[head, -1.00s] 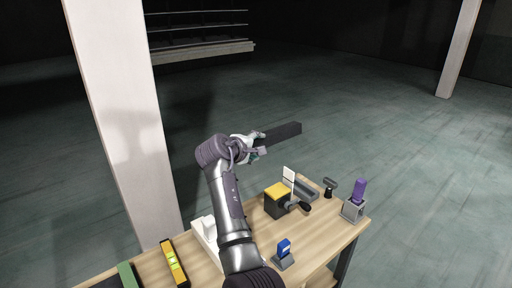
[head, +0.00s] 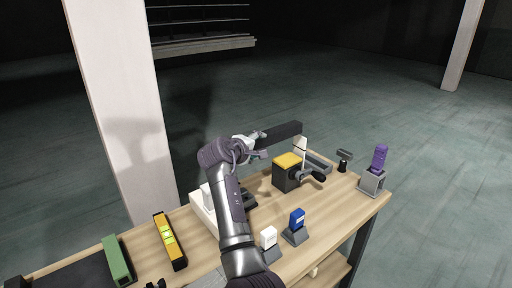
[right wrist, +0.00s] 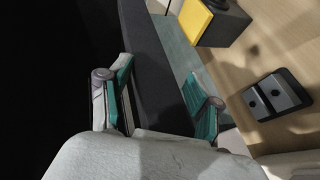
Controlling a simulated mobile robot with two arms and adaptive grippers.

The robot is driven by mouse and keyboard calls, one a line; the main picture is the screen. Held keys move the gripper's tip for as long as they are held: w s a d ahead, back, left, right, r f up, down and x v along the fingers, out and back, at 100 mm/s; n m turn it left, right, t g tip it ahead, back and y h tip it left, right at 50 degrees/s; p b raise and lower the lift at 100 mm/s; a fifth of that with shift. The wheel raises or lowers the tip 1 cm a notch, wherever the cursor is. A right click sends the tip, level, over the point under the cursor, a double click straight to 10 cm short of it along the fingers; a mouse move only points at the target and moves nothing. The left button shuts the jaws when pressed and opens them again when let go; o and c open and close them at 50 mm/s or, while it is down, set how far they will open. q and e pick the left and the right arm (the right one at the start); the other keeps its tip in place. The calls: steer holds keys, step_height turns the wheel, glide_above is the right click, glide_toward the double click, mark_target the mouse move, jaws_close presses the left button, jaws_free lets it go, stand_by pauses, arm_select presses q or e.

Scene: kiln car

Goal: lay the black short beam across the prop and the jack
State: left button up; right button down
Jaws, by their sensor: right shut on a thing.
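The black short beam (head: 282,134) is held in my right gripper (head: 258,140), above the back edge of the workbench. In the right wrist view the beam (right wrist: 155,70) runs between the two teal-padded fingers (right wrist: 160,108), which are shut on it. A dark block with a yellow top and a crank handle, seemingly the jack (head: 284,178), stands on the bench below and right of the gripper. Its yellow top (right wrist: 194,18) shows in the right wrist view. I cannot clearly pick out the prop; a white block (head: 203,208) is partly hidden by my right arm. My left gripper is out of view.
The bench (head: 330,205) also bears a purple-topped item in a grey block (head: 371,182), a blue item on a stand (head: 297,222), a white item (head: 269,238), a yellow level (head: 169,240) and a green bar (head: 117,259). A pale column (head: 122,110) rises behind its left part.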

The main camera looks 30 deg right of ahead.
steer(key=shift+w+r, duration=0.1)
steer(key=shift+w, duration=0.05)
steer(key=shift+a+t+b, duration=0.2)
steer(key=shift+t+b, duration=0.1)
steer(key=shift+t, duration=0.1)
step_height(320, 180, down, 6)
steer(key=shift+r+b, duration=0.1)
steer(key=shift+b, duration=1.05)
steer(key=shift+s+r, duration=0.1)
steer(key=shift+s, duration=0.1)
steer(key=shift+p, duration=0.4)
